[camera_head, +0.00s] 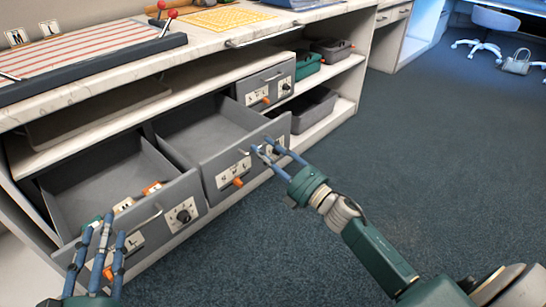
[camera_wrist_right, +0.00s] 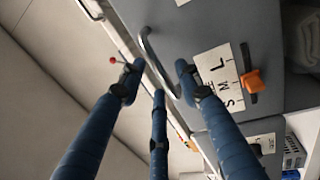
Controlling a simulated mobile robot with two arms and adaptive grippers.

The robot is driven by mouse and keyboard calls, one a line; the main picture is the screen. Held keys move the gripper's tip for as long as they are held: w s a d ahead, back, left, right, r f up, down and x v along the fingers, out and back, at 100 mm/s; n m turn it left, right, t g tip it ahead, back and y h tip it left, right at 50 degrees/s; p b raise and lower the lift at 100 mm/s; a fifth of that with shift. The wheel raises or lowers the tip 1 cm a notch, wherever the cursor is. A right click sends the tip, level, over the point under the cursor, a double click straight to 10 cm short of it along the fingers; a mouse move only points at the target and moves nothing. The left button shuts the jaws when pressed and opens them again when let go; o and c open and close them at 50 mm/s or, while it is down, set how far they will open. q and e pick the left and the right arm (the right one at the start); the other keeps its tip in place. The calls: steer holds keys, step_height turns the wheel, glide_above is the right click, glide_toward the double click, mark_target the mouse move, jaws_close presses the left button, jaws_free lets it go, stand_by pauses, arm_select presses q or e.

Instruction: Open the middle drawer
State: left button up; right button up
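The middle drawer (camera_head: 228,160) is grey and stands pulled out, showing its empty inside. Its front carries a white S M L label and an orange slider; the front also shows in the right wrist view (camera_wrist_right: 225,25). My right gripper (camera_head: 268,150) is at this front, by its handle (camera_wrist_right: 156,62). In the right wrist view, my right gripper's fingers (camera_wrist_right: 158,78) are spread, with the handle between them; contact is unclear. My left gripper (camera_head: 104,230) is open and empty at the lower left, in front of the left drawer (camera_head: 165,222).
The left drawer is also pulled out. Bins (camera_head: 332,50) stand on the shelves to the right. The counter (camera_head: 210,50) edge runs above the drawers. The carpet (camera_head: 420,150) at right is clear.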

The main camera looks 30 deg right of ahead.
steer(key=v, duration=1.2)
steer(key=shift+w, duration=0.1)
